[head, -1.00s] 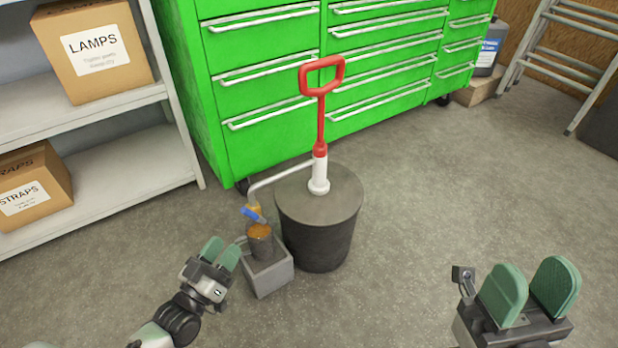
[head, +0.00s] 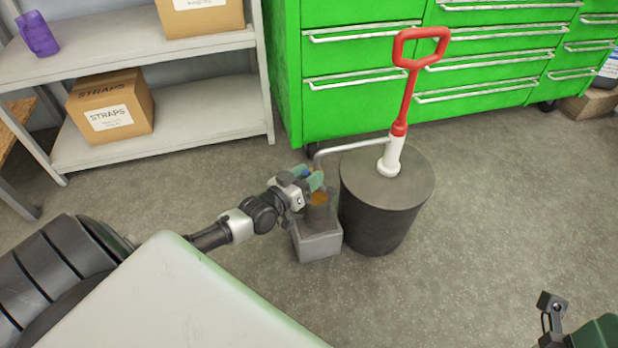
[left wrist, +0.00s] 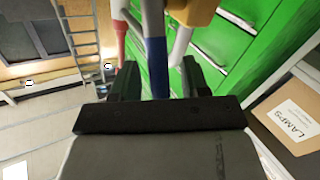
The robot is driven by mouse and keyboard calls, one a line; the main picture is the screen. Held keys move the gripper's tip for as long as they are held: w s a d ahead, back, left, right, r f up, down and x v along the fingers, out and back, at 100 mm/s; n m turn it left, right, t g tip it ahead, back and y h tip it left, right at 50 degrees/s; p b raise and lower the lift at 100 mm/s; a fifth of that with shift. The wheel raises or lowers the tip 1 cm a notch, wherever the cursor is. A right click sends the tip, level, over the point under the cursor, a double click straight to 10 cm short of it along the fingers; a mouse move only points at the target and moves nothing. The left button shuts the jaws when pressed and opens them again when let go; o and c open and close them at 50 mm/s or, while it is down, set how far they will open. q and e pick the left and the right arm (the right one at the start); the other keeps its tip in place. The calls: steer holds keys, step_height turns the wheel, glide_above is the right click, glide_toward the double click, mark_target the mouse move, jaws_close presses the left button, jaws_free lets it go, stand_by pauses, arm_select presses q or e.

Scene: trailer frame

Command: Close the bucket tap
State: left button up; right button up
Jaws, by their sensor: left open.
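A dark bucket (head: 385,215) stands on the floor with a red-handled pump (head: 409,85) on top. A white spout pipe (head: 345,148) runs left from the pump to the tap. The tap's blue lever (left wrist: 154,50) and yellow body (left wrist: 192,12) show in the left wrist view. In the head view the tap is mostly hidden by my left gripper (head: 308,180). That gripper is open, with the blue lever between its green fingers; contact cannot be told. My right gripper (head: 600,330) is partly cut off at the lower right corner.
A small cup (head: 319,212) with orange-brown contents stands on a grey block (head: 316,245) beside the bucket, close under my left gripper. Green drawer cabinets (head: 350,55) stand behind. A grey shelf (head: 200,115) with boxes is at left. Floor at right is clear.

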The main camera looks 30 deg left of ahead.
arm_select(q)
steer(key=shift+w, duration=0.1)
jaws_close()
stand_by(0.4)
